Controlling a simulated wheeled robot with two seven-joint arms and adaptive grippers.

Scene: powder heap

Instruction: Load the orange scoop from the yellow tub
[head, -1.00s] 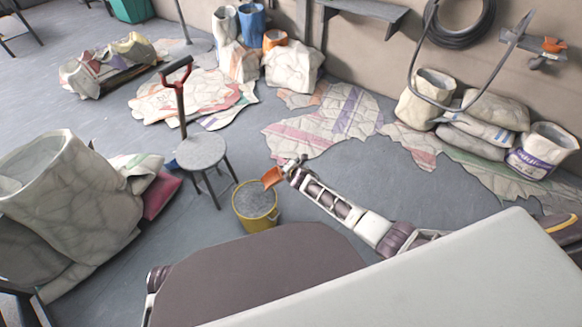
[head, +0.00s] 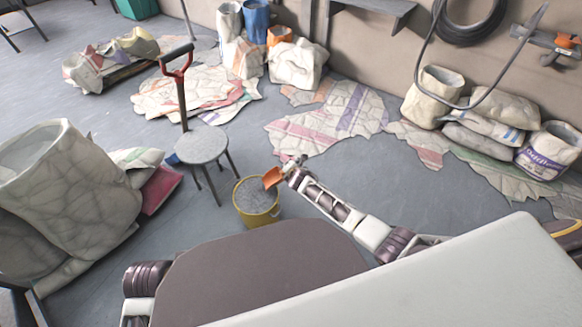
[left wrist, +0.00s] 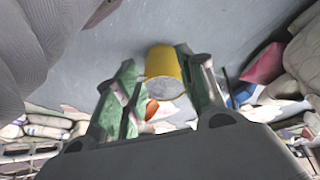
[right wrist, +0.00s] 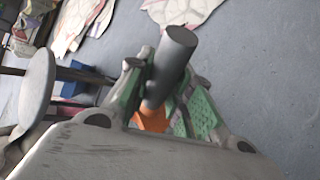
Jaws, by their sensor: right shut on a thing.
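The yellow tub (head: 264,221) stands on the grey floor beside a round stool, with grey powder (head: 250,192) in it. It also shows in the left wrist view (left wrist: 162,62). The orange scoop (head: 272,177) is at the tub's upper right rim; whether it touches the rim or powder I cannot tell. My right gripper (head: 290,168) is shut on its grey handle (right wrist: 172,62). In the right wrist view the orange part (right wrist: 151,119) is mostly hidden by the fingers. My left gripper (left wrist: 158,75) is open and empty, with the tub showing beyond its fingers.
The stool (head: 203,145) stands close left of the tub, with a red-handled shovel (head: 181,90) upright behind it. A large pale sack (head: 65,195) is at left. Flat torn sacks (head: 325,122) lie behind; floor right of the tub is partly clear.

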